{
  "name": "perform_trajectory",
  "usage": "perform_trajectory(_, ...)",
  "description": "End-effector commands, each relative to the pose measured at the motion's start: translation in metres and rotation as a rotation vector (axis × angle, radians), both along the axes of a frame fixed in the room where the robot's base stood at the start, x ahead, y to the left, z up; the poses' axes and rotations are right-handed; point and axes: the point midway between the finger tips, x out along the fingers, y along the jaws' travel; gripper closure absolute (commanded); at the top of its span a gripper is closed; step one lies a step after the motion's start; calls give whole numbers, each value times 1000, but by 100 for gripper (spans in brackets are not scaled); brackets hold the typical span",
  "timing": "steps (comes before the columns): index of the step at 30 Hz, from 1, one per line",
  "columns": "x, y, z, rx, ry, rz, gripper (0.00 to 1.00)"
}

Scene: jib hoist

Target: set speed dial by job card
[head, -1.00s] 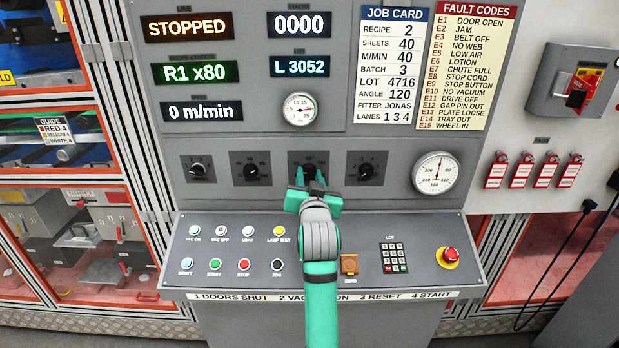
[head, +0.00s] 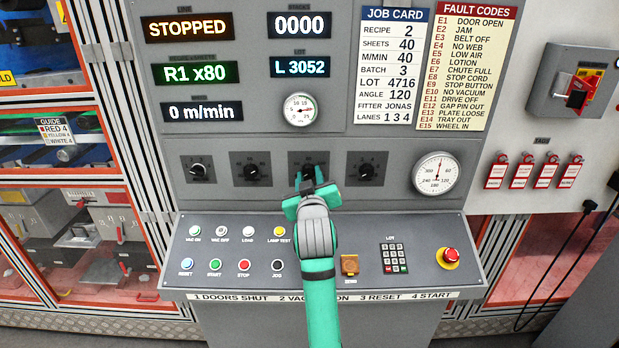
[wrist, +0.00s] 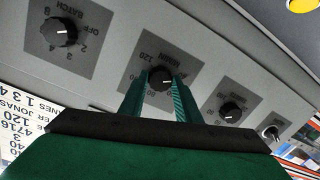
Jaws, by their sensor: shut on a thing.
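The speed dial (head: 309,171) is the third black knob from the left on the grey panel. My gripper (head: 309,180) is at it, tilted, and partly hides it. In the wrist view the knob (wrist: 161,77) sits between my gripper's two green fingers (wrist: 160,92), which are shut on it. A small white mark shows on the knob; its exact setting is hard to read. Numbers such as 120 and 80 stand around it. The job card (head: 387,65) reads M/MIN 40, recipe 2, batch 3. The speed display (head: 202,111) reads 0 m/min.
Other knobs are close on both sides: one to the left (head: 251,172) and the batch knob (head: 366,172) to the right. Below is a sloped desk with buttons, a keypad (head: 394,257) and a red stop button (head: 450,256). The line display (head: 189,27) reads STOPPED.

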Motion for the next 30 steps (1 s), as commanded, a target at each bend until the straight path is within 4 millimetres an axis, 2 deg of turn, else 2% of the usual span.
perform_trajectory(11,0,-2,-3,-5,6,-3,92)
perform_trajectory(12,0,-2,-3,-4,6,-3,65)
perform_trajectory(14,0,-2,-3,-4,5,-3,51)
perform_trajectory(25,-3,-1,-1,-4,2,0,51)
perform_trajectory(30,-24,-2,1,-3,0,-1,51)
